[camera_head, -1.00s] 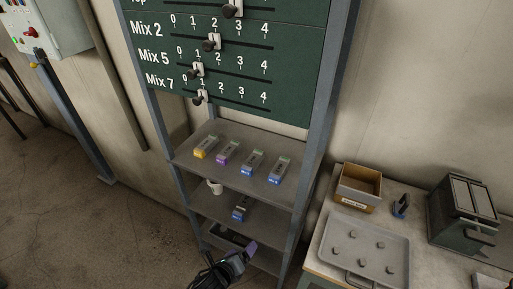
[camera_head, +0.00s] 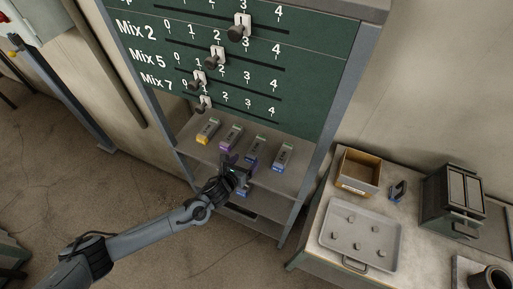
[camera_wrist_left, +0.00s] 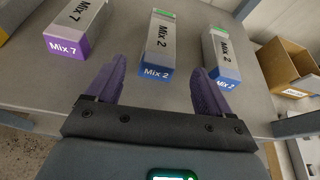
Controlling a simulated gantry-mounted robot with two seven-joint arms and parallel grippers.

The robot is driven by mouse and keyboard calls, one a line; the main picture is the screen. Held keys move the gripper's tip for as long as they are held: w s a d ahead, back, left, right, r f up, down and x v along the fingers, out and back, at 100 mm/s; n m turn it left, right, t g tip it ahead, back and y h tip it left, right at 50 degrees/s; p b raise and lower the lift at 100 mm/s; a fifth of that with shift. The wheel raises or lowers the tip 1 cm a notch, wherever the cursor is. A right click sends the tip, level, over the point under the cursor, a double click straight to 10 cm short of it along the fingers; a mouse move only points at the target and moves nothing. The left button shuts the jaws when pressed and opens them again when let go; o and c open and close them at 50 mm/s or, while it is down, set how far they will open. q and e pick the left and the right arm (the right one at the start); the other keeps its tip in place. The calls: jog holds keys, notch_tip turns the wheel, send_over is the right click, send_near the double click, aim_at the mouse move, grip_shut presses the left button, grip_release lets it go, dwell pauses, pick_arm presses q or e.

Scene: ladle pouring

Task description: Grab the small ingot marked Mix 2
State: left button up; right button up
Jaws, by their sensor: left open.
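A small grey ingot marked Mix 2 with a blue end (camera_head: 257,148) lies on the upper shelf; in the left wrist view it (camera_wrist_left: 159,45) lies straight ahead, beyond and between my fingers. A second Mix 2 ingot (camera_head: 283,157) lies to its right, and shows in the left wrist view (camera_wrist_left: 222,57). My left gripper (camera_head: 236,163) is at the shelf's front edge; in the left wrist view its purple fingers (camera_wrist_left: 154,88) are open and empty, short of the nearer Mix 2 ingot. My right gripper is not in view.
A purple-ended Mix 7 ingot (camera_head: 231,135) and a yellow-ended ingot (camera_head: 208,131) lie to the left on the shelf. The green slider board (camera_head: 240,60) stands above. A side table holds a tray (camera_head: 361,238) and an open box (camera_head: 359,171).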

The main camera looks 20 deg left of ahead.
aim_at(251, 154)
pick_arm(q)
jog(key=shift+x, duration=2.85)
jog(key=shift+a, duration=0.1)
jog(key=shift+c, duration=0.5)
jog(key=c, duration=1.4)
jog(key=shift+r, duration=0.15)
